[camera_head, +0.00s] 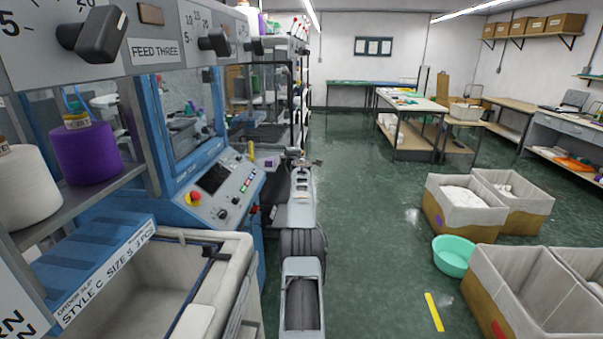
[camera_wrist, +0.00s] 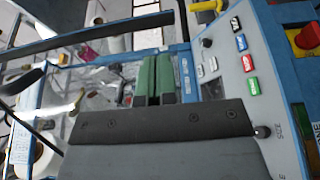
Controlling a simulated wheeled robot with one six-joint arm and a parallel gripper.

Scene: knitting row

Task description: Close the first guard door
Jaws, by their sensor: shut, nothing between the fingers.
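The knitting machine on the left has a guard door (camera_head: 188,108), a clear panel in a blue frame above the control panel (camera_head: 228,187). I cannot tell surely how far the door stands open. In the wrist view a blue frame bar (camera_wrist: 186,70) and clear panel show beside the fingers. My gripper (camera_wrist: 154,60) has two green fingers lying together, shut and empty. Its tips are close to the blue frame bar; I cannot tell whether they touch. In the head view my arm reaches forward just right of the machine, and the fingers are hard to make out.
A red stop button (camera_wrist: 307,37) and coloured buttons sit on the panel right of the fingers. A fabric-lined bin (camera_head: 215,270) stands at front left, a purple yarn cone (camera_head: 86,152) above it. Bins and a green basin (camera_head: 453,255) stand right. The aisle floor (camera_head: 370,220) is clear.

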